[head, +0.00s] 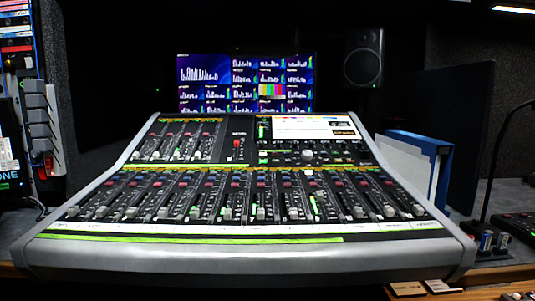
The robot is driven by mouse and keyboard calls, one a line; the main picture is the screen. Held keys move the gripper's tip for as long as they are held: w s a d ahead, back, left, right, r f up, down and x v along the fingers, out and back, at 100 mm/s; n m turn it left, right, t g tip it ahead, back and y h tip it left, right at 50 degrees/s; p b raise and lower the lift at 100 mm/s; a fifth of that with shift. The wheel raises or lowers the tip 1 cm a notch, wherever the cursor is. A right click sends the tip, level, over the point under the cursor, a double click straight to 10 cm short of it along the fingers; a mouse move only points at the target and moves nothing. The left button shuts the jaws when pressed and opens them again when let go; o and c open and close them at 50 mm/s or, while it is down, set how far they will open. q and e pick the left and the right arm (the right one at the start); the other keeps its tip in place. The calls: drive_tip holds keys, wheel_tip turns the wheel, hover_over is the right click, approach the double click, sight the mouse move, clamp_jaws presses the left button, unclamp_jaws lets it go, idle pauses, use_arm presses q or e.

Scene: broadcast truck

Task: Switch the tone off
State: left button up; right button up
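A dark panel (10,150) is cut off by the left edge. Large light letters on it read "ONE", with the start of the word out of frame or hidden. Small lit cyan and red marks show beside the letters. No switch for the tone can be made out for certain, and I cannot tell its position. The grey mixing console (250,258) fills the middle, with rows of faders, lit channel strips and a small screen (305,127) at its upper right. Neither of my grippers shows in this view.
A monitor (245,83) with level graphs and colour bars stands behind the console. A speaker (362,58) is at the back right. Blue and white binders (418,160) stand right of the console. A thin dark stand (490,165) rises farther right. Grey blocky pieces (40,115) hang at the left.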

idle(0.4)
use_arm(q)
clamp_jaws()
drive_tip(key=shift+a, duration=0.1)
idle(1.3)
